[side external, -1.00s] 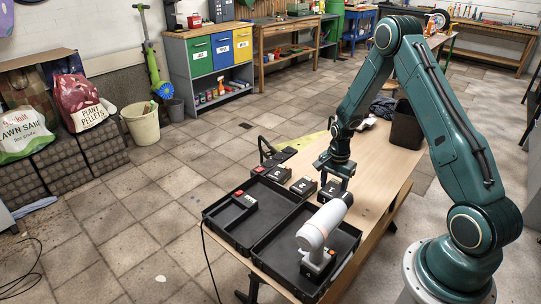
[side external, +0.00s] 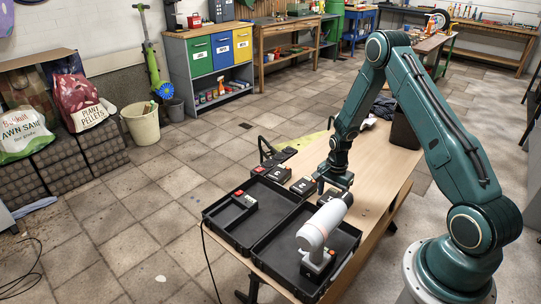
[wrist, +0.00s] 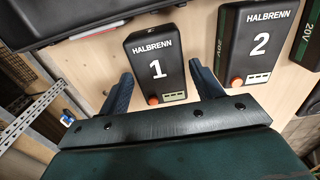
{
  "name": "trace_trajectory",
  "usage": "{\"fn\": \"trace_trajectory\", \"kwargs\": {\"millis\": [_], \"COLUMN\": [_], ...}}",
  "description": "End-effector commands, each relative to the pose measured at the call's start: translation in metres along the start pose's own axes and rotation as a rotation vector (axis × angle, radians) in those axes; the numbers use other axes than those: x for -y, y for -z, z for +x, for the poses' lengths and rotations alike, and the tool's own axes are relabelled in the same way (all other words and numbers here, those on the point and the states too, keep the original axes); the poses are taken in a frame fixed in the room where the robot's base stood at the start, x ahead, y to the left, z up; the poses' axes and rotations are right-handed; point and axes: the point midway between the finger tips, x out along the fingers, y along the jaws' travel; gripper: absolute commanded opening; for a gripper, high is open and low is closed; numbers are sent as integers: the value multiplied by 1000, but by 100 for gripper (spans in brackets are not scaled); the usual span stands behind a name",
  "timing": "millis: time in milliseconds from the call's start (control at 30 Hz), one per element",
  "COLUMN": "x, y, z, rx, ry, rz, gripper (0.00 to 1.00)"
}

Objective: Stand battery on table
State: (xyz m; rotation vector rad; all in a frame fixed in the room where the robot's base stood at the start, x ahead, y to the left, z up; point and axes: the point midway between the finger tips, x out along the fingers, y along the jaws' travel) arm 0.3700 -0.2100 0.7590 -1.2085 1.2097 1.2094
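My gripper (wrist: 160,72) is open, with one blue finger on each side of this battery and visible gaps between. In the side view my gripper (side external: 334,183) is low over the same battery (side external: 329,197) and partly hides it. A similar battery marked 2 (wrist: 263,46) lies to its right in the wrist view, and it also shows in the side view (side external: 304,186).
An open black case (side external: 232,236) lies at the table's near end. A white and grey power tool (side external: 322,226) rests in its right half, a small battery-like block (side external: 245,201) in its left. Another battery (side external: 279,174) lies beyond number 2. A dark bin (side external: 405,128) stands further back.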

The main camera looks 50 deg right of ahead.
Motion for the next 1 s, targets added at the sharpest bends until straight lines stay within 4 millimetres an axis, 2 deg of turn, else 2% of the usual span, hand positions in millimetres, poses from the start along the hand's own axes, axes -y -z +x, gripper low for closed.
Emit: {"fn": "trace_trajectory", "kwargs": {"millis": [367, 567, 767, 1000], "x": [0, 0, 1, 1], "y": [0, 0, 0, 0], "z": [-1, -8, -25, -57], "rx": [0, -1, -1, -2], "ry": [0, 1, 2, 3], "rz": [0, 0, 0, 0], "gripper": [76, 76, 76, 76]}}
